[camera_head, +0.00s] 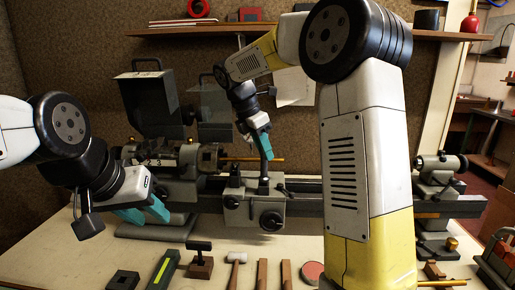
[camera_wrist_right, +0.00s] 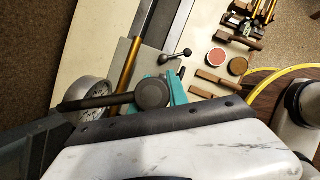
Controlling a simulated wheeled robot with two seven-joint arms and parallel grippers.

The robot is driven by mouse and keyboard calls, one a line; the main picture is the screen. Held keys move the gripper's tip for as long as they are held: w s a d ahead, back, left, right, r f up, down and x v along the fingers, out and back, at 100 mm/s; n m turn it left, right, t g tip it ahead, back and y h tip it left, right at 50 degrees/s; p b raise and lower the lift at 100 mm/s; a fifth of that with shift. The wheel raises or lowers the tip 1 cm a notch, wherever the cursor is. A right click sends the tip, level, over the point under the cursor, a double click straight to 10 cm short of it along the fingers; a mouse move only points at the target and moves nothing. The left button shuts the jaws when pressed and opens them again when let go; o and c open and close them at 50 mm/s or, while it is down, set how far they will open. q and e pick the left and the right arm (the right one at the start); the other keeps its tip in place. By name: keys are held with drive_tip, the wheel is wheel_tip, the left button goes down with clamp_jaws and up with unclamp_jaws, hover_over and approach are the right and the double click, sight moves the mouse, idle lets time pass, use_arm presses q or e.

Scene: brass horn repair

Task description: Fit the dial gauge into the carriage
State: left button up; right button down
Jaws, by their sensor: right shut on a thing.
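The dial gauge (camera_wrist_right: 92,100) shows in the right wrist view as a round white face with a dark rod running across to a round dark knob. My right gripper (camera_head: 264,152), with teal fingers, is shut on the gauge; its fingers also show in the right wrist view (camera_wrist_right: 172,88). In the head view it is directly above the grey carriage (camera_head: 240,207) of the lathe. A dark upright post stands between fingertips and carriage top; I cannot tell whether the gauge touches it. My left gripper (camera_head: 145,212) is open and empty, in front of the headstock.
The lathe bed (camera_head: 310,205) runs across the bench to the tailstock (camera_head: 438,170). A brass rod (camera_head: 262,159) sticks out from the chuck (camera_head: 208,158), close to my right fingers. A mallet (camera_head: 236,262), wooden pieces and a red disc (camera_head: 313,271) lie along the front.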

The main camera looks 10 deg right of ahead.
drive_tip(key=shift+f, duration=0.6)
drive_tip(key=c, duration=1.2)
unclamp_jaws()
drive_tip(key=shift+f, duration=0.1)
